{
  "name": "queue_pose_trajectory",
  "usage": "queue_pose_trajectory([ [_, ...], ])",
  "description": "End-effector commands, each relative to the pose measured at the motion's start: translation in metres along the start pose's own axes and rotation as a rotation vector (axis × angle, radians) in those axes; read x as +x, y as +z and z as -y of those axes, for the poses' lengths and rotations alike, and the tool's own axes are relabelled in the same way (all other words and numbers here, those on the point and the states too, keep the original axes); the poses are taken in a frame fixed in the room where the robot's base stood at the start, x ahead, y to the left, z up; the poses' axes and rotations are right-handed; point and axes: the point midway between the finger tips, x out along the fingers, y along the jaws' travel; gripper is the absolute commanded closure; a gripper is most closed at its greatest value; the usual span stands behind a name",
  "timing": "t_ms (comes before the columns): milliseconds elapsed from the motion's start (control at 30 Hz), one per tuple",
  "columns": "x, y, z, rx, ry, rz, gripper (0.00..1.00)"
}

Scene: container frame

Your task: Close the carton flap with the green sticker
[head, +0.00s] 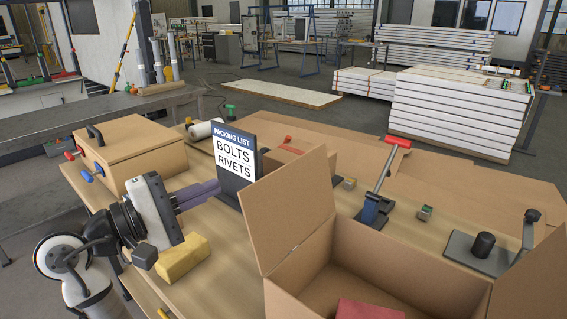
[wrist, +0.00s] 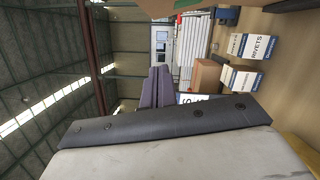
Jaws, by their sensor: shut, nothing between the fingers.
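The open carton (head: 410,264) stands at the lower right in the head view, with a dark red item (head: 368,309) inside. Its left flap (head: 287,212) stands up, tilted outward. Another flap (head: 535,285) rises at the right edge, cut off by the frame. I see no green sticker on the faces that show. My gripper (head: 214,190) is left of the carton, fingers together and empty, pointing right beside the packing list sign (head: 235,158). It looks apart from the left flap. Its purple fingers also show in the wrist view (wrist: 156,80).
A closed cardboard box (head: 135,155) stands at the left. A yellow block (head: 183,259) lies under my wrist. Labelled boxes (wrist: 255,48) show in the wrist view.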

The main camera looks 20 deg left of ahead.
Motion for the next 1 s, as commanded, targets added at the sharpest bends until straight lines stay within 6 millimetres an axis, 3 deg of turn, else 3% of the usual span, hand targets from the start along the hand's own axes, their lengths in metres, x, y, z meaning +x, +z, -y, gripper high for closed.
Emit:
queue_pose_trajectory([
  [167,0.014,0.003,0.001,-0.013,-0.013,0.014,1.00],
  [600,0.103,0.004,0.001,-0.010,-0.011,0.014,1.00],
  [800,0.107,0.033,0.001,-0.007,-0.010,0.010,1.00],
  [1000,0.108,0.042,0.002,-0.008,-0.009,0.010,1.00],
])
